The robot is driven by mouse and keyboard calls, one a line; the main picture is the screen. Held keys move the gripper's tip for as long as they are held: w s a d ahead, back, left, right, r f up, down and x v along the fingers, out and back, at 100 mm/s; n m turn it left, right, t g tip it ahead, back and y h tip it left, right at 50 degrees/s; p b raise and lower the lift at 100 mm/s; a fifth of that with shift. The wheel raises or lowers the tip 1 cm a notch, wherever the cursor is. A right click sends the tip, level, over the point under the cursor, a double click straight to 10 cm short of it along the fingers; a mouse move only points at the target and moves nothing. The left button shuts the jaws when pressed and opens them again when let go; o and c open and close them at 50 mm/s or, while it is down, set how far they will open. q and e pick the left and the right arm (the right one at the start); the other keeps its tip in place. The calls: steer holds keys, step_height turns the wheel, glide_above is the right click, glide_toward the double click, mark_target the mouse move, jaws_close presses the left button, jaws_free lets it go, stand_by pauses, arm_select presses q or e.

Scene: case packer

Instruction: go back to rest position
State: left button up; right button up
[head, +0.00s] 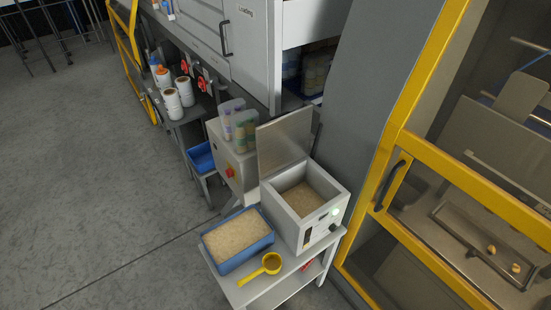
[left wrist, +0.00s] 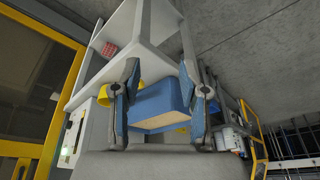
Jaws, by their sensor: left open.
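Neither gripper shows in the head view. In the left wrist view my left gripper (left wrist: 160,82) has its two fingers spread apart and nothing is held between them. A blue tray (left wrist: 163,103) shows beyond the fingers there. In the head view the blue tray (head: 240,264), filled with tan granules, stands on a small grey table (head: 256,290). A yellow scoop (head: 270,264) lies in front of the tray. My right gripper is in neither view.
An open-lidded box (head: 330,213) with granules stands beside the tray. A yellow-framed machine guard (head: 400,150) is at the right. White rolls (head: 172,102) stand on a farther table, near a blue bin (head: 201,158). The floor at the left (head: 90,170) is clear.

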arm_select(q)
step_height(320, 180, down, 29)
steer(key=s+g+b, duration=0.1)
steer(key=s+b, duration=0.1)
steer(key=s, duration=0.1)
steer(key=s+a+f+g+b, duration=0.1)
steer(key=s+a+f, duration=0.2)
steer(key=s+f, duration=1.3)
steer(key=shift+s+f+g, duration=0.25)
steer(key=shift+s+g, duration=0.05)
steer(key=shift+s, duration=0.1)
